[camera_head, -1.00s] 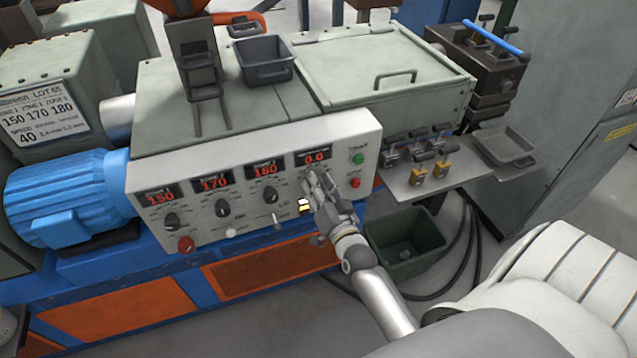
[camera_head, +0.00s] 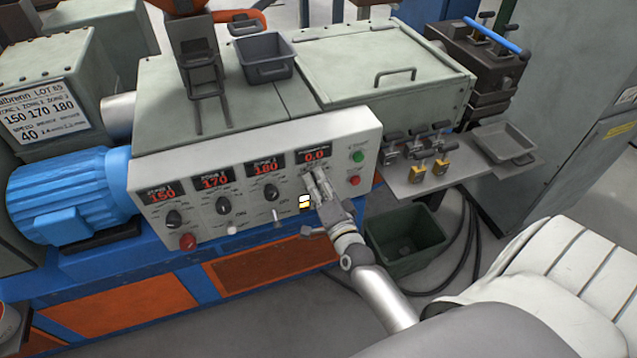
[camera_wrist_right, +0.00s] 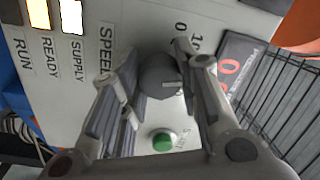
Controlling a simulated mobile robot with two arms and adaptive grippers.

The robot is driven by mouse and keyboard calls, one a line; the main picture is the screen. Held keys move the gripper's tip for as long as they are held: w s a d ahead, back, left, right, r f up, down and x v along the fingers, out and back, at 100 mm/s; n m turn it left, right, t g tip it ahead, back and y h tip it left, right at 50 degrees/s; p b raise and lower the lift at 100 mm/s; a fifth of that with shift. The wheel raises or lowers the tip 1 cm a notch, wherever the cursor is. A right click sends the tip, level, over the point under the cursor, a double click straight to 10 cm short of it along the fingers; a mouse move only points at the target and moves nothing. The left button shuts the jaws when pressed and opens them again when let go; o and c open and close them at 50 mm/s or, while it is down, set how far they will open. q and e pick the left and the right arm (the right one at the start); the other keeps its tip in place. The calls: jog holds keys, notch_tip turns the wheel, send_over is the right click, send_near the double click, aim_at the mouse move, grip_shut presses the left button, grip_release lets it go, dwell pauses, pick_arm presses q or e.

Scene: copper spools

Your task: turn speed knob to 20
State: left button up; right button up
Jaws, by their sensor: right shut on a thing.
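The control panel (camera_head: 190,222) is a pale sloped face with several red displays and dark knobs. The speed display (camera_head: 317,155) at its right reads 0.0. My right gripper (camera_head: 318,178) is at the panel just below that display. In the right wrist view, the dark grey speed knob (camera_wrist_right: 160,76) sits between the two fingers of my right gripper (camera_wrist_right: 160,85), beside the printed word SPEED. The fingers are shut on the knob. In the head view the gripper hides the knob. My left gripper is not in view.
A green button (camera_head: 358,156) and a red button (camera_head: 354,181) are right of the gripper. Lit indicator lamps (camera_head: 304,202) are to its left. The other displays read 150, 170 and 180. A dark green bin (camera_head: 405,238) stands on the floor below.

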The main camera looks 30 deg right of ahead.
dwell(0.4)
jog(key=o, duration=1)
jog(key=shift+o, duration=0.2)
jog(key=v, duration=1.2)
